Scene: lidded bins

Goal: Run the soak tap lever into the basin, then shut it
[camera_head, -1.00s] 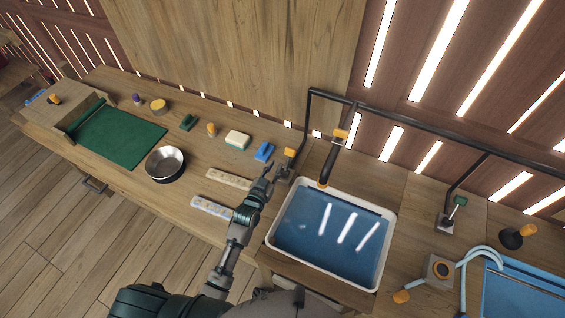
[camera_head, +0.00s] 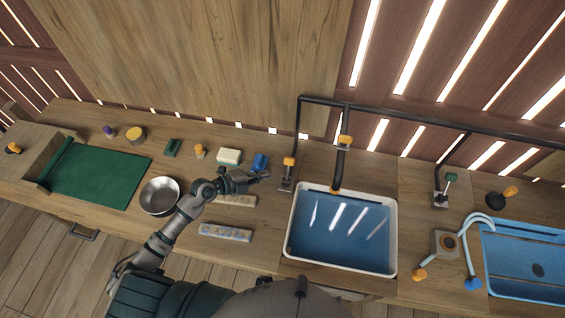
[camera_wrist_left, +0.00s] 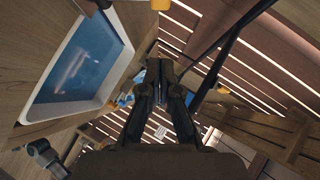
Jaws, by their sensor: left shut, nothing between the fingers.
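The white-rimmed basin (camera_head: 392,262) has a blue inside with bright streaks; it also shows at upper left in the left wrist view (camera_wrist_left: 38,110). A dark spout (camera_head: 338,172) with an orange-topped part (camera_head: 344,141) hangs over its back edge. An orange-capped lever (camera_head: 289,162) stands on a metal plate left of the basin. No label shows which one is the soak tap lever. My left gripper (camera_head: 265,176) is shut and empty, just left of that plate, apart from the lever. In the left wrist view its fingertips (camera_wrist_left: 159,70) are together. My right gripper is out of view.
A black pipe (camera_head: 400,115) runs along the back wall. A blue sponge (camera_head: 260,162) and a pale block (camera_head: 229,156) lie behind my left gripper. A metal bowl (camera_head: 160,196) and green mat (camera_head: 97,178) are left.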

